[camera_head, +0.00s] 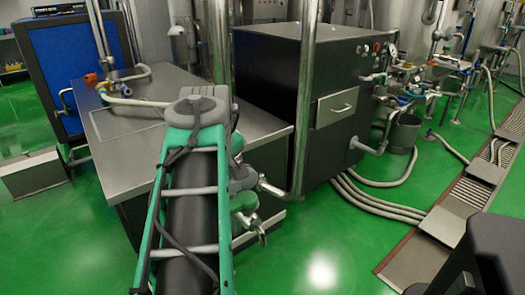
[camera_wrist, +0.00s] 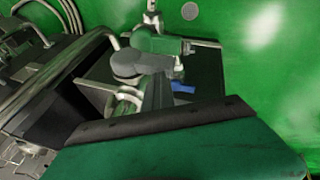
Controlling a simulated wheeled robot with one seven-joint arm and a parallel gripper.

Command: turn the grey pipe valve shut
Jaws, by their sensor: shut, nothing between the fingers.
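I cannot single out the grey pipe valve with certainty in either view. In the head view a shiny upright pipe (camera_head: 303,100) runs down in front of the dark cabinet and bends left near the floor, toward the green and grey joints of my arm. These joints and my arm's frame hide what lies behind them. My gripper's fingers cannot be made out in either view. In the wrist view, green and grey jointed parts, seemingly mine, stand over the green floor, and a dark strip and green panel fill the bottom.
A steel-topped table (camera_head: 125,115) stands left of the dark cabinet (camera_head: 270,75). Pale hoses (camera_head: 375,205) and a brown-edged floor drain (camera_head: 440,235) lie at right. A blue panel (camera_head: 85,55) stands at back left. Green floor (camera_head: 320,255) is clear in front of the cabinet.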

